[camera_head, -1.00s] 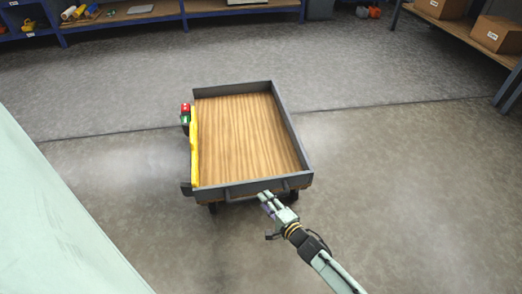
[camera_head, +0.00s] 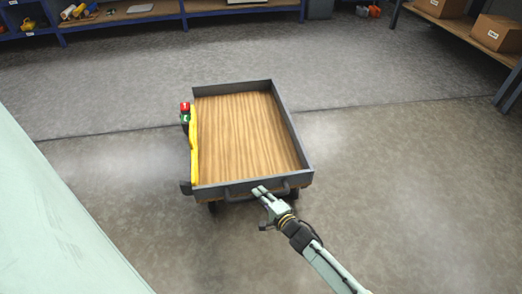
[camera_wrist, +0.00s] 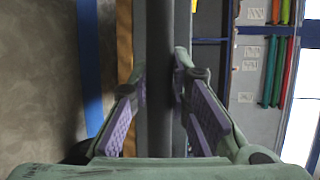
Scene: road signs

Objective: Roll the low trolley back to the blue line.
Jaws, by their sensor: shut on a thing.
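The low trolley (camera_head: 245,135) stands on the floor in the middle of the head view, with a wooden deck, a dark grey rim and a yellow bar along its left side. My gripper (camera_head: 259,191) is at its near end, shut on the dark handle (camera_head: 238,190) there. In the wrist view a dark upright bar (camera_wrist: 160,60) runs between the purple-padded fingers of my gripper (camera_wrist: 160,105). No blue line shows on the floor in the head view. A blue strip (camera_wrist: 91,60) shows in the wrist view; I cannot tell whether it is the line.
A red and a green item (camera_head: 185,112) sit at the trolley's left edge. Blue-framed shelving (camera_head: 150,12) runs along the back, and a shelf with cardboard boxes (camera_head: 497,34) stands at the right. A pale green surface (camera_head: 55,220) fills the lower left. Floor around the trolley is clear.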

